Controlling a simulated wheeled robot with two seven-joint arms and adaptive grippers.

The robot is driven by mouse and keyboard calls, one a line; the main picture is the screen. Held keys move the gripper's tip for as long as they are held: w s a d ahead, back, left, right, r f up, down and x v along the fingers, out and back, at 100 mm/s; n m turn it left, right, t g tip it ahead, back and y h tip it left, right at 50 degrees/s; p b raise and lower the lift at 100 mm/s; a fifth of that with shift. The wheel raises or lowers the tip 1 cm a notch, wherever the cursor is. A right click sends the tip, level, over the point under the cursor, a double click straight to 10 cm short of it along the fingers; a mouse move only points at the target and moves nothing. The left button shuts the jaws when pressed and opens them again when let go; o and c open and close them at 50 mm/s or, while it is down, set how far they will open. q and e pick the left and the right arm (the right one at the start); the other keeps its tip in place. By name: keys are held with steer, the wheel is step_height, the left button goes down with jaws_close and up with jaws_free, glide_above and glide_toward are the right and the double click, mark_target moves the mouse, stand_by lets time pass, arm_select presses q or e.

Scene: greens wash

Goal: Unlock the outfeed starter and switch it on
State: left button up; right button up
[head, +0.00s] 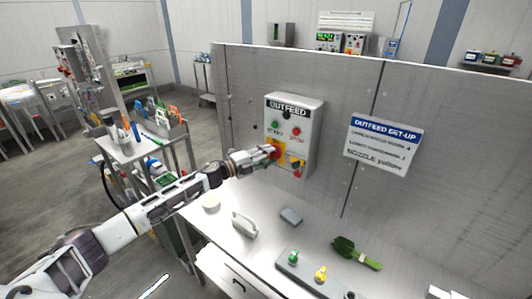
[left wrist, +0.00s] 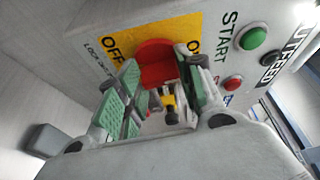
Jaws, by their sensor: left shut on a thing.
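The outfeed starter (head: 311,125) is a grey box on the steel panel, with a green START button (head: 275,125) and a red STOP button (head: 297,132). Its red rotary switch (head: 275,150) sits on a yellow plate marked OFF and ON. My left gripper (head: 268,153) is at that switch. In the left wrist view its green-padded fingers lie on both sides of the red switch (left wrist: 154,60), shut on it. A small yellow and dark item (left wrist: 170,104) shows between the fingers; I cannot tell what it is.
A set-up sign (head: 383,145) is on the panel. A tool cart (head: 140,150) stands left.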

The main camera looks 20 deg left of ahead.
arm_select(q)
steer(key=shift+w+d+r+m, duration=0.1)
steer(key=shift+r+m, duration=0.4)
steer(key=o, duration=0.8)
steer(key=shift+o, duration=1)
steer(key=shift+d+f, duration=0.15)
steer(key=shift+w+d+f, duration=0.1)
steer(key=shift+w+f, duration=0.05)
steer(key=shift+f, duration=0.1)
steer(key=v, duration=1.2)
steer(key=shift+r, duration=0.25)
